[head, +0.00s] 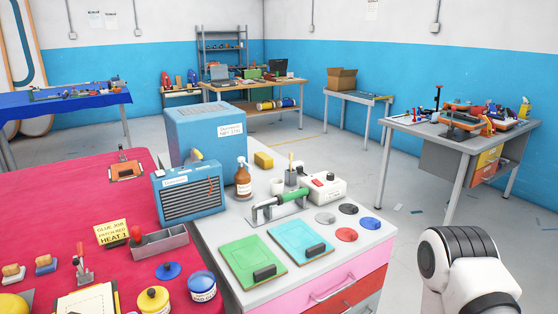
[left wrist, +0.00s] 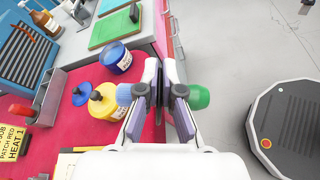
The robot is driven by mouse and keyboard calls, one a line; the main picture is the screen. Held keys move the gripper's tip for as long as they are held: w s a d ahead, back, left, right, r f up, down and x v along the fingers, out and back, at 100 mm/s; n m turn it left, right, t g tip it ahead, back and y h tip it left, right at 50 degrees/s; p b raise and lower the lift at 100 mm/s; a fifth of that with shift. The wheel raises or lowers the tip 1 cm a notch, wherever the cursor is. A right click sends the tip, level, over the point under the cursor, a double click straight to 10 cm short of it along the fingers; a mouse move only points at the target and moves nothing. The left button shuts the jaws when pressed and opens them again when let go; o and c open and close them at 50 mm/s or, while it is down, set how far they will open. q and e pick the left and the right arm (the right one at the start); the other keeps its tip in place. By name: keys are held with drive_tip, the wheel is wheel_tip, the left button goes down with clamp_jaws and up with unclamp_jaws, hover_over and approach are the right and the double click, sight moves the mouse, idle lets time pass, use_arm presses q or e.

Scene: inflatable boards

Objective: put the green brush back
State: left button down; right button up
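My left gripper (left wrist: 161,85) shows in the left wrist view, over the front edge of the red-covered table. Its fingers run close together at the tips, with dark pads between them. A blue ribbed piece (left wrist: 125,95) shows left of the fingers and a green rounded piece (left wrist: 200,97) right of them. I cannot tell whether these belong to one held thing or to the gripper. No green brush can be made out for sure. A green-handled tool (head: 284,198) rests on a metal holder on the grey bench. My right gripper is out of view.
A yellow pot (head: 153,299) and a blue pot (head: 202,286) stand near the red table's (head: 75,200) front edge. A metal tray (head: 160,243) lies behind them. The grey bench (head: 215,238) carries green and turquoise boards, a brown bottle (head: 243,182) and several discs.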

use_arm(q)
drive_tip(key=s+d+f+m+g+h, duration=0.1)
drive_tip(key=s+d+f, duration=0.1)
drive_tip(key=f, duration=0.4)
drive_tip(key=s+d+f+m+g, duration=0.1)
drive_tip(key=s+d+f, duration=0.1)
drive_tip(key=f, duration=0.4)
drive_tip(key=w+d+r+n+t+y, duration=0.1)
drive_tip(key=w+d+r, duration=0.2)
drive_tip(key=w, duration=0.5)
drive_tip(key=shift+r+n+t, duration=0.25)
drive_tip(key=shift+n+t, duration=0.15)
